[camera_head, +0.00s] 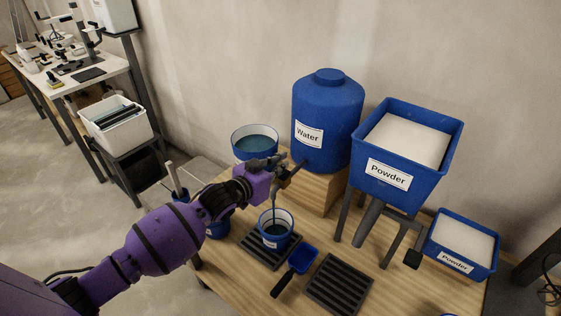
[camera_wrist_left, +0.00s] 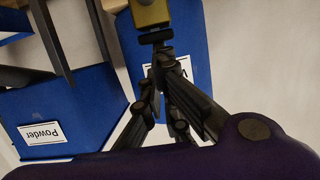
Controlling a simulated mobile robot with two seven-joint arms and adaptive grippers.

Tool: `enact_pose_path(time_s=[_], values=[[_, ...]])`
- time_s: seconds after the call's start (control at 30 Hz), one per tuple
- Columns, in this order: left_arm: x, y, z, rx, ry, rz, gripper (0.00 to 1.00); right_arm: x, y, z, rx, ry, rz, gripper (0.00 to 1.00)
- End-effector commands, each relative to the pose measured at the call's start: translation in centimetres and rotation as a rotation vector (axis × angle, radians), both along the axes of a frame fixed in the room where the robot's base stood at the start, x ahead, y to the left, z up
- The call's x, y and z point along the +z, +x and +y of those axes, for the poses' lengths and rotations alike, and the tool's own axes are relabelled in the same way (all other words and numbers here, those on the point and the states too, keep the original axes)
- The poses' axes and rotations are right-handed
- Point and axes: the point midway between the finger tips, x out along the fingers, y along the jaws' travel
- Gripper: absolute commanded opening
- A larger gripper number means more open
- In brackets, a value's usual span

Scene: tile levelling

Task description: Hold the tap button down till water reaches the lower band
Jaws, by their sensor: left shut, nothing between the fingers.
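The blue water tank (camera_head: 327,122) with a "Water" label stands on a wooden block at the back of the table. My left gripper (camera_head: 290,172) is shut and empty, up at the tap on the tank's front. In the left wrist view the tap (camera_wrist_left: 152,20) shows at the top, just past the gripper's fingers (camera_wrist_left: 160,62); I cannot tell whether they touch its button. A bucket (camera_head: 275,230) stands below the tap on a black grate, with a dark stream running into it and water inside. Its bands are too small to make out. My right gripper is not in view.
A blue powder hopper (camera_head: 397,188) on legs stands right of the tank, with a powder bin (camera_head: 462,245) beside it. A blue scoop (camera_head: 302,260) and a second grate (camera_head: 340,284) lie at the front. A larger bucket of water (camera_head: 254,143) stands behind my left arm.

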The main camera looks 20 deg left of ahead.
Motion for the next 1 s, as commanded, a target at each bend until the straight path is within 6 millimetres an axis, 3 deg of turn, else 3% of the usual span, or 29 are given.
enact_pose_path(time_s=[0.13, 0.23, 0.43, 0.5, 0.7, 1.0], values=[[-0.2, -0.1, 0.0, 0.001, 0.001, 0.006, 0.00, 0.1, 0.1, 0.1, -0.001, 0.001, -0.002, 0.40], [0.9, 0.1, 0.0, 0.002, 0.001, 0.001, 0.00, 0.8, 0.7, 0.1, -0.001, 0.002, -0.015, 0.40], [6.0, 0.7, -0.2, 0.004, 0.002, -0.019, 0.00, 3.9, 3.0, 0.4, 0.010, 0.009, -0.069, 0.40], [4.7, -1.4, 0.5, 0.005, 0.002, -0.002, 0.00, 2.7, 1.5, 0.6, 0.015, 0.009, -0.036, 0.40], [5.2, -5.6, 1.9, 0.003, 0.001, 0.005, 0.00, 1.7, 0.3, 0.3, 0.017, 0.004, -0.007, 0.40], [6.3, -8.6, 3.0, 0.003, 0.000, 0.002, 0.00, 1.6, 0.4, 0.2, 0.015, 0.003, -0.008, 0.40]])
